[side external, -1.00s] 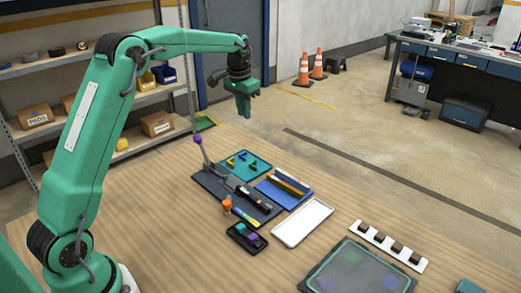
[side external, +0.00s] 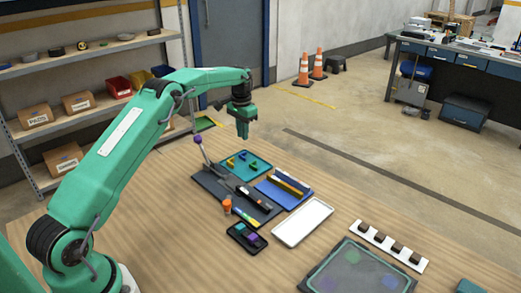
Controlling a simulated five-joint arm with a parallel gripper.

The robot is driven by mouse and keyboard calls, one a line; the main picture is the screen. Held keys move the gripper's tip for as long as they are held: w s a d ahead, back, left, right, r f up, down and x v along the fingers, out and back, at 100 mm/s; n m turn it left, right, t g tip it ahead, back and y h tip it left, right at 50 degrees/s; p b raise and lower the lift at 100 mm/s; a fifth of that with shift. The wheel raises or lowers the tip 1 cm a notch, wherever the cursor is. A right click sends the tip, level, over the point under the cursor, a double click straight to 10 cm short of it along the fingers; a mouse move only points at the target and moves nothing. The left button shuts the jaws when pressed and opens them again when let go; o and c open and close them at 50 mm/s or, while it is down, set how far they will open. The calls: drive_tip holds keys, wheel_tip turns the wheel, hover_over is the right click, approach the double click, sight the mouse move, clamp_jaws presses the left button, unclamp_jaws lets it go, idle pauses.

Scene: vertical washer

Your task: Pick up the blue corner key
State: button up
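My gripper (side external: 243,133) hangs pointing down above the far side of the teal tray (side external: 262,172), with clear space between them. Its fingers are too small to tell whether they are open or shut, and no held thing shows. Several small keys in yellow, green and darker tones lie in the teal tray. I cannot clearly tell which is the blue corner key. A small black tray (side external: 233,240) nearer the front holds small teal, blue and purple pieces.
A dark mat (side external: 207,180) holds a purple-knobbed lever (side external: 198,140) and hand tools. A blue tray (side external: 298,200) with yellow-and-dark bars and a white tray (side external: 302,223) lie to the right. A glass-like panel (side external: 355,270) lies in front.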

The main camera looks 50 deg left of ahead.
drive_tip(key=shift+f, duration=1.15)
drive_tip(key=shift+a+f, duration=0.1)
drive_tip(key=shift+f, duration=2.55)
clamp_jaws()
